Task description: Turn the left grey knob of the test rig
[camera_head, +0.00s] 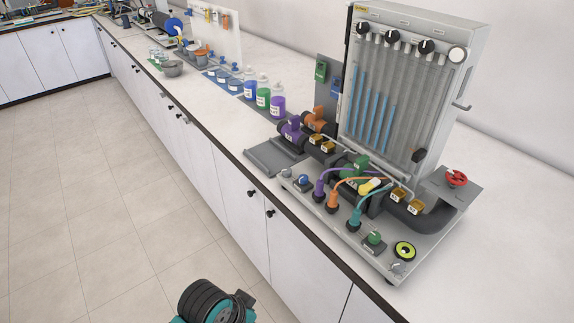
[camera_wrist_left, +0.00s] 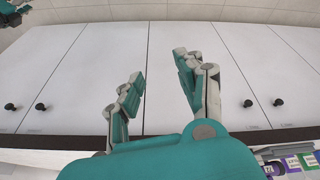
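The test rig (camera_head: 462,100) stands on the counter at the right of the head view, an upright grey panel with blue-filled tubes above a grey base plate. Three dark knobs with light marks sit in a row at its top: left (camera_head: 362,27), middle (camera_head: 392,36) and right (camera_head: 426,46). The base carries a blue knob (camera_head: 303,180) and a green knob (camera_head: 375,237). I cannot tell which knob is the left grey one. My left gripper (camera_wrist_left: 159,72) is open and empty in the left wrist view, in front of white cabinet doors, away from the rig. My right gripper is not identifiable.
Purple, orange and green hoses (camera_head: 345,183) arch over the base. A red handwheel (camera_head: 456,177) and a yellow-black dial (camera_head: 404,250) are at its right. Bottles (camera_head: 263,97) stand further left on the counter (camera_head: 205,95). The floor (camera_head: 90,200) is clear.

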